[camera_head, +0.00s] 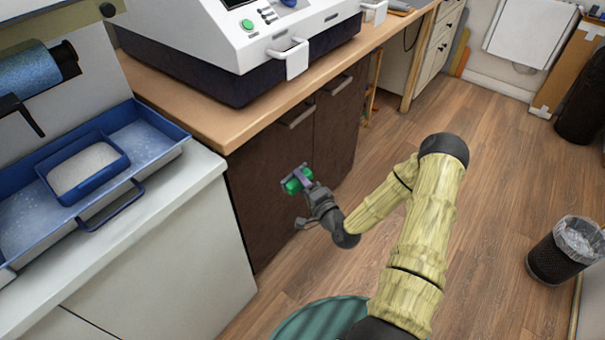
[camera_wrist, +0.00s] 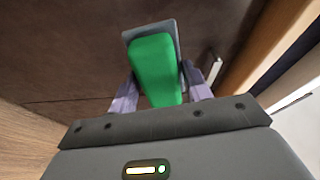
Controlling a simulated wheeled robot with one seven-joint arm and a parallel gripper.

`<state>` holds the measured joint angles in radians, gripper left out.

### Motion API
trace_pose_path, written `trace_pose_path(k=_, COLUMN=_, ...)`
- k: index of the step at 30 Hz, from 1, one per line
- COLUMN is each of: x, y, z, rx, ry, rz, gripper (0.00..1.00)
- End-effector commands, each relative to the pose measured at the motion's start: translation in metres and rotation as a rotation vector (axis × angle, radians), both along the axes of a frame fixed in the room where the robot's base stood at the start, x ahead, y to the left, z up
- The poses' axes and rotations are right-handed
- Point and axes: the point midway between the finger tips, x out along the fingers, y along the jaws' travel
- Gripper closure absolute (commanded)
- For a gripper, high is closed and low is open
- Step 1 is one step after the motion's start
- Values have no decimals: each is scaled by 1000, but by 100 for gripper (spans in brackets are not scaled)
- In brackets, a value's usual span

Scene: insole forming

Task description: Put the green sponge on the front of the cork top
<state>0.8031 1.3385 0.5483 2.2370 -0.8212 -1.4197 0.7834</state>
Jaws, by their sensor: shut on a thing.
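The green sponge (camera_head: 292,187) is in my gripper (camera_head: 300,181), in front of the dark brown cabinet doors and below the counter's edge. In the wrist view the green sponge (camera_wrist: 155,68) sits between the two purple-grey fingers, with a grey plate (camera_wrist: 180,50) behind it. My gripper (camera_wrist: 160,88) is shut on it. The tan top (camera_head: 215,118) of the brown cabinet looks like the cork top. Its front strip is bare, and a white machine stands behind that strip. The sponge is apart from this top.
The white machine (camera_head: 245,45) with a dark base fills much of the tan top. Cabinet handles (camera_head: 297,117) stick out below the edge. A white counter (camera_head: 150,235) with a blue tray (camera_head: 165,137) is at left. A waste bin (camera_head: 555,262) stands at right on open floor.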

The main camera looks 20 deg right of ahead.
Motion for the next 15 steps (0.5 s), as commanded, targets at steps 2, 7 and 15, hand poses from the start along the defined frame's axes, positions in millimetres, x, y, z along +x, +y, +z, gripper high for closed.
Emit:
trace_pose_path(k=2, x=-4, y=3, z=21, rx=4, ry=3, rz=-19, gripper=85)
trace_pose_path(k=7, x=-12, y=6, z=41, rx=3, ry=4, rz=-65, gripper=85)
trace_pose_path(k=15, x=-28, y=12, z=72, rx=4, ry=4, rz=-141, gripper=85)
